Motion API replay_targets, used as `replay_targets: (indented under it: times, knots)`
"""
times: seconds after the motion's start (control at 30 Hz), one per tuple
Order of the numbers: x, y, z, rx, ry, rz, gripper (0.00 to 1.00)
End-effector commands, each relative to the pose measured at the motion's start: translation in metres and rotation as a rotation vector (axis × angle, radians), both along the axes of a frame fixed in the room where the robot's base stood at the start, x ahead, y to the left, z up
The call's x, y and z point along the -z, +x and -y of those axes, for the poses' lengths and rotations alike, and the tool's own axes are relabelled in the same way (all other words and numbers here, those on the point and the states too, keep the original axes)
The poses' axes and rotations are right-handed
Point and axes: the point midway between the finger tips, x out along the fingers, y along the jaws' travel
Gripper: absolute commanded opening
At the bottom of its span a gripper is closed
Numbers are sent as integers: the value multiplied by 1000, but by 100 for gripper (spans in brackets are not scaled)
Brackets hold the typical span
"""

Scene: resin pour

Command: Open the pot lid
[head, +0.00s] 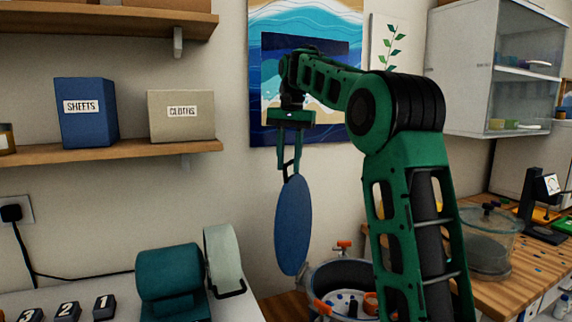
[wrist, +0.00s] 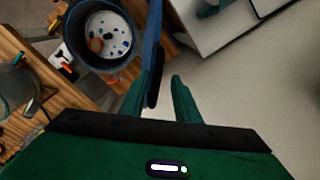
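The blue round lid (head: 293,226) hangs on edge, nearly vertical, below my gripper (head: 288,172) in the head view. My gripper's fingers close on the lid's upper part; in the wrist view the lid (wrist: 153,45) shows edge-on at the fingers (wrist: 158,100). The pot (head: 345,277) stands below and to the right of the lid, with orange-handled clamps at its rim. Its top is uncovered. In the wrist view the pot (wrist: 72,38) is a dark blue ring with a pale inside holding blue pieces and an orange one. My arm hides part of it in the head view.
A clear vessel with a lid (head: 490,245) stands on the wooden bench at right. A teal roll (head: 168,272) and numbered dark blocks (head: 68,310) are on the white counter at left. Shelf boxes (head: 85,112) and a wall cabinet (head: 490,75) flank the arm.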

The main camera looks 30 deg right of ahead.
Motion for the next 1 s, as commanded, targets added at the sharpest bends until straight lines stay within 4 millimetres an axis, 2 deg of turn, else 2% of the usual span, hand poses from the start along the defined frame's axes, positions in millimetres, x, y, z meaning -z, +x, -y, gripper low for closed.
replay_targets:
  times: [0.23,0.5,0.7,1.0]
  knots:
    - [-10,0,1,2,0,-1,29]
    - [-47,0,2,2,-1,1,29]
    - [-66,0,2,0,-1,-1,29]
    - [-75,-1,2,0,-1,-2,29]
